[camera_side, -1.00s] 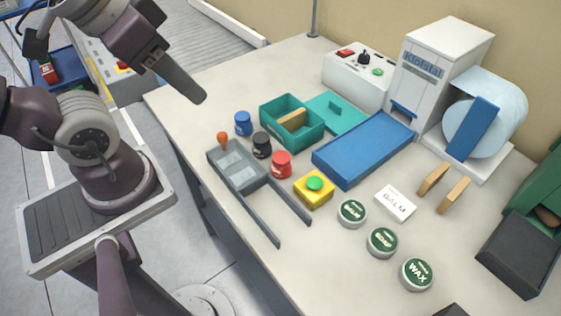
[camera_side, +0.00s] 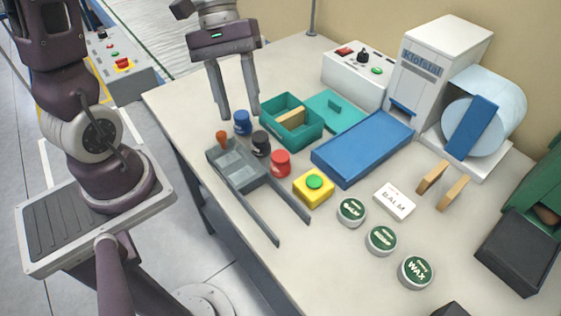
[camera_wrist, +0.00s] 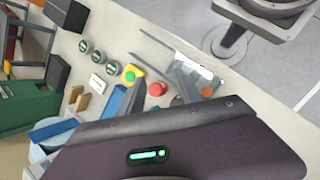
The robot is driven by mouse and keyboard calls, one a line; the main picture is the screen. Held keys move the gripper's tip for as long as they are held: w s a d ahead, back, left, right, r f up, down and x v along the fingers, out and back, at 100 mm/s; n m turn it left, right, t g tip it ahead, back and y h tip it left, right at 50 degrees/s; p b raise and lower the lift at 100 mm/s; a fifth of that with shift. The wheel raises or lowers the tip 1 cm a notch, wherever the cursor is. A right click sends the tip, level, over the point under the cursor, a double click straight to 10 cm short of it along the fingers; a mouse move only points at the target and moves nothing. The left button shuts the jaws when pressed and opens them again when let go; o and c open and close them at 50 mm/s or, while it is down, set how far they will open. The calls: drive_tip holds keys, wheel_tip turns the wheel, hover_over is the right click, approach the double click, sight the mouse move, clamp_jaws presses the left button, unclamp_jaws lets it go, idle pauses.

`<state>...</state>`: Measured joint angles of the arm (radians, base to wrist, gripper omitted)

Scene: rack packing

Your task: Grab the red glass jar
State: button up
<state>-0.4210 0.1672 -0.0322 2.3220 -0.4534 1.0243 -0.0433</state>
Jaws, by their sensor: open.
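The red glass jar (camera_side: 281,163) stands on the table beside the grey rack, just right of the black jar (camera_side: 262,144). The blue jar (camera_side: 243,123) stands behind the black one. The grey rack (camera_side: 238,172) has its compartments at the left and two long rails reaching toward the front. My gripper (camera_side: 240,117) is open and empty, pointing down near the blue jar, behind and left of the red jar. In the wrist view the red jar (camera_wrist: 157,89) shows near the middle, beyond the dark gripper body, which hides the near part.
A green bin (camera_side: 291,118) with a wooden block stands behind the jars. A yellow box with a green button (camera_side: 314,188) sits right of the red jar. A blue tray (camera_side: 364,149), round tins (camera_side: 382,241) and a BALM box (camera_side: 395,201) lie further right.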

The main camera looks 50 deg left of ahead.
sight(275, 151)
drive_tip(key=w+a+f+n+h, duration=0.1)
drive_tip(key=w+f+n+h, duration=0.1)
drive_tip(key=f+n, duration=0.1)
drive_tip(key=w+a+f+n+t+h, duration=0.1)
drive_tip(key=f+n+h, duration=0.1)
drive_tip(key=f+n, duration=0.1)
drive_tip(key=w+a+f+n+h, duration=0.2)
drive_tip(key=f+n+h, duration=0.1)
drive_tip(key=f, duration=0.2)
drive_tip(key=shift+w+t, duration=0.3)
drive_tip(key=shift+w, duration=0.05)
drive_tip(key=x, duration=0.7)
drive_tip(key=shift+f, duration=0.2)
clamp_jaws()
